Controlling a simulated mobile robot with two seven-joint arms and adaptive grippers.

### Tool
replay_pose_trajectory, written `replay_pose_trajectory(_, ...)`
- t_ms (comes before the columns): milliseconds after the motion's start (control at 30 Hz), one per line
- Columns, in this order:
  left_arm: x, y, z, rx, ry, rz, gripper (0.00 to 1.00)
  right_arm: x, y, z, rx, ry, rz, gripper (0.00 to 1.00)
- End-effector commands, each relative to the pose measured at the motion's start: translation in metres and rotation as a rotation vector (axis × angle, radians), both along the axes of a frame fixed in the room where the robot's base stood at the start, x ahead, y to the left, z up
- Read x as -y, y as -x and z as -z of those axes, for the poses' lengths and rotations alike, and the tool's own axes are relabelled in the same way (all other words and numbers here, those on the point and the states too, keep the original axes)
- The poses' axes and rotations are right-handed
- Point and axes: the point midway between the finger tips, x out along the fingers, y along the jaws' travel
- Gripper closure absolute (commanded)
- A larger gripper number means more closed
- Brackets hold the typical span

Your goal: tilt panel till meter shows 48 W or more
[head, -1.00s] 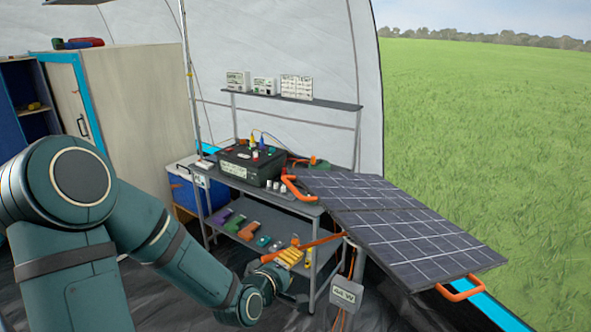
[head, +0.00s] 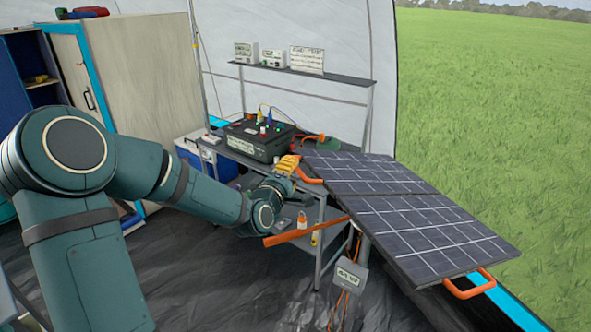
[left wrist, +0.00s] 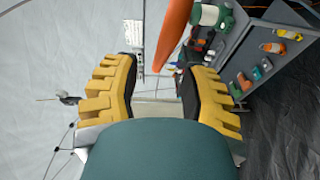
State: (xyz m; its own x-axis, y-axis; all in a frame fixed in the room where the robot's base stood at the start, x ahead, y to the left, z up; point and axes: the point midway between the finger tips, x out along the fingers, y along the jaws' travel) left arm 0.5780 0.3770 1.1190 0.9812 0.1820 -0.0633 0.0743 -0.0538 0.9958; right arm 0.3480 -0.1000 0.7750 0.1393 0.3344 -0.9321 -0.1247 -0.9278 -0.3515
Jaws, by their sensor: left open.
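The dark solar panel (head: 430,225) slopes down to the right outside the bench, with an orange handle (head: 468,287) at its near right end and another (head: 308,177) at its far left end. The grey meter box (head: 350,277) hangs below the panel; its small reading looks like 44 W. My left gripper (head: 288,165) is open with yellow fingers, close beside the far left handle. In the left wrist view, an orange bar (left wrist: 173,32) lies ahead of the open fingers (left wrist: 163,75), near the gap; I cannot tell whether it touches. My right gripper is not in view.
A black power box (head: 258,140) stands on the grey bench. An orange bar (head: 290,235) sticks out below the panel toward the left. A shelf (head: 305,72) with small devices is behind. Dark floor lies open in front.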

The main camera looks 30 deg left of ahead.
Motion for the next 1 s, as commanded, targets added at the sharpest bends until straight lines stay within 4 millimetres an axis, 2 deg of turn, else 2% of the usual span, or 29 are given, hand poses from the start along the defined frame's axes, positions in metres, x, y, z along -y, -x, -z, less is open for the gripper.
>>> replay_pose_trajectory(100, -0.003, -0.018, 0.001, 0.001, 0.003, 0.001, 0.57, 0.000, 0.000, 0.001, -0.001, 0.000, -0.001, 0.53)
replay_pose_trajectory(300, -0.006, -0.035, 0.002, 0.000, 0.001, 0.000, 0.57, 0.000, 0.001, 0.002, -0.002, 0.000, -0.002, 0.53)
replay_pose_trajectory(667, -0.007, -0.037, 0.002, -0.001, -0.001, 0.000, 0.57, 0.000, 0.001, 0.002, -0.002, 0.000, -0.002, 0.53)
replay_pose_trajectory(700, -0.007, -0.037, 0.002, -0.001, -0.001, 0.000, 0.71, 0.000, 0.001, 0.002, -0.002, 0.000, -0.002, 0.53)
replay_pose_trajectory(800, -0.007, -0.037, 0.002, -0.001, -0.001, 0.000, 1.00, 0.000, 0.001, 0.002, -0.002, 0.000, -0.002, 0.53)
replay_pose_trajectory(1000, -0.007, -0.037, 0.002, -0.001, -0.001, 0.000, 1.00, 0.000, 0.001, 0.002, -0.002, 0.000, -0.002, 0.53)
